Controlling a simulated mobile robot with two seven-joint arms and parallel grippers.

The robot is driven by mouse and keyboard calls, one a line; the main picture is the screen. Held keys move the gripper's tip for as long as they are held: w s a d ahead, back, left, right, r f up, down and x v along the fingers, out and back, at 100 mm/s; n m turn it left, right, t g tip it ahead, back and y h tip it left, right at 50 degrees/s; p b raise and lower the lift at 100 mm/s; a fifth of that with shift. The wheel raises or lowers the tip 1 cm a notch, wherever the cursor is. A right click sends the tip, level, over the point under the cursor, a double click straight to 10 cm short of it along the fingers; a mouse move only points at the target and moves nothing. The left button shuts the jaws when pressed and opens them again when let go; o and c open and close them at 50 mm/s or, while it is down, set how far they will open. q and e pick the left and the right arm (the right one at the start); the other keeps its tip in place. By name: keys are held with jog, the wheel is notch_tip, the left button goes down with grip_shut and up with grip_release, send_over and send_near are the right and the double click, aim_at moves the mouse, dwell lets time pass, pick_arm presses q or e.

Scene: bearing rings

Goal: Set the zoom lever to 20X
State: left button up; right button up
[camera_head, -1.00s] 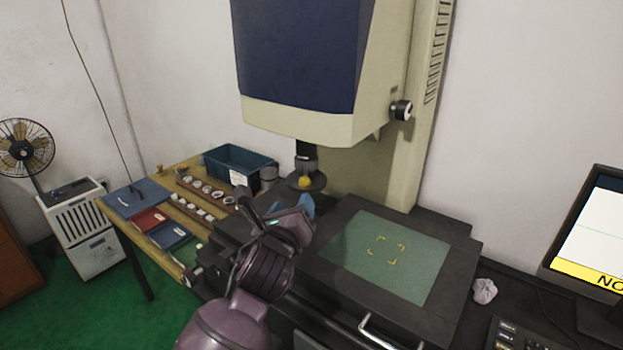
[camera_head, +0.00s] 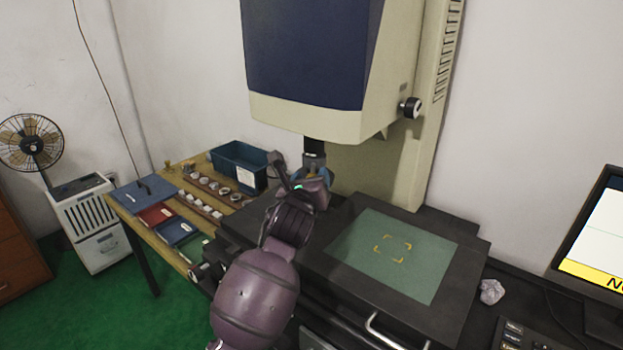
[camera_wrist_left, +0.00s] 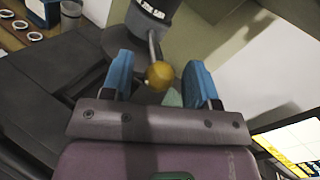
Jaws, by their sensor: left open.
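The zoom lever is a short metal rod with a yellow ball knob (camera_wrist_left: 160,76) on the lens barrel (camera_wrist_left: 150,18), in the left wrist view. My left gripper (camera_wrist_left: 162,82) is open, with one blue finger on each side of the knob; I cannot tell whether either touches it. In the head view the left gripper (camera_head: 312,182) is at the lens barrel (camera_head: 314,153) under the machine's head and hides the knob. White scale lettering shows on the barrel, but it is too small to read. The right gripper is not in view.
The measuring machine's head (camera_head: 310,115) hangs above the dark stage with its green glass plate (camera_head: 400,260). A side table at left holds a blue bin (camera_head: 238,165), trays of rings (camera_head: 205,195) and folders. A monitor (camera_head: 600,230) stands at right, near a crumpled cloth (camera_head: 491,291).

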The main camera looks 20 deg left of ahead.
pick_arm(q)
jog(key=shift+w, duration=0.35)
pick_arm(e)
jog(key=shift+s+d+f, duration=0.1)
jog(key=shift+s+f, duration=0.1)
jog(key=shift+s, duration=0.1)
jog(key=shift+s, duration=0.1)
